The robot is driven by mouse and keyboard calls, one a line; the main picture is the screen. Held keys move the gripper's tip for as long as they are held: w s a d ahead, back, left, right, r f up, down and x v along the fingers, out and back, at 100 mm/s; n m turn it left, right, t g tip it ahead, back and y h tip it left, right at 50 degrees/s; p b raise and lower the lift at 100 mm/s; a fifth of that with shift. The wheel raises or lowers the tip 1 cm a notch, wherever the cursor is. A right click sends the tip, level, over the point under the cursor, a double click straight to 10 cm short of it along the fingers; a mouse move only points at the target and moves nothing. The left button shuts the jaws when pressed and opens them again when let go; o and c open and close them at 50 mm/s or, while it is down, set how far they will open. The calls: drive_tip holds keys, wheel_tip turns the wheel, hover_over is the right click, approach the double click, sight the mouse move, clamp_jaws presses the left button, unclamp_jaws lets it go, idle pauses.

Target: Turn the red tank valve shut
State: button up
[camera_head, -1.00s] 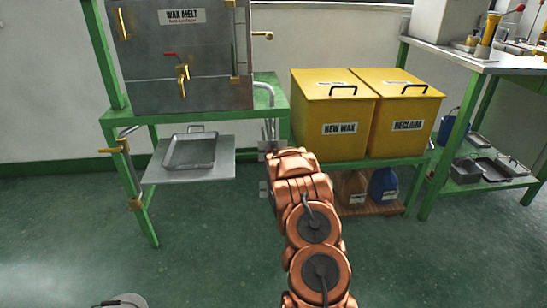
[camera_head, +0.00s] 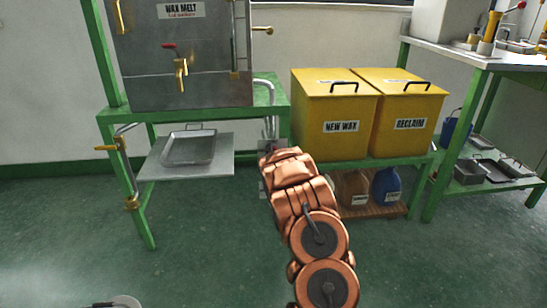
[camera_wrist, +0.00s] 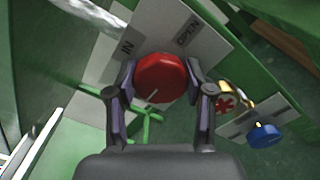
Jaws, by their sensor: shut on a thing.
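The red valve knob (camera_wrist: 160,78) sits in the middle of the wrist view, with a white line on its face. My gripper (camera_wrist: 160,88) has one finger on each side of the knob and is shut on it. A grey plate behind it carries the words "IN" and "OPEN" (camera_wrist: 187,33). In the head view the copper-coloured arm reaches toward the right leg of the green wax melt stand; my gripper and the knob are hidden there behind the arm.
A blue knob (camera_wrist: 264,135) and a small red wheel (camera_wrist: 224,103) on brass fittings lie right of my gripper. The grey wax melt tank (camera_head: 190,55) stands on the green stand. Yellow bins (camera_head: 335,105) stand to the right. A tray (camera_head: 188,148) rests on the lower shelf.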

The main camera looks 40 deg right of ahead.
drive_tip(key=shift+w+a+n, duration=0.1)
drive_tip(key=shift+n, duration=0.2)
drive_tip(key=o, duration=1.2)
drive_tip(key=shift+v, duration=6)
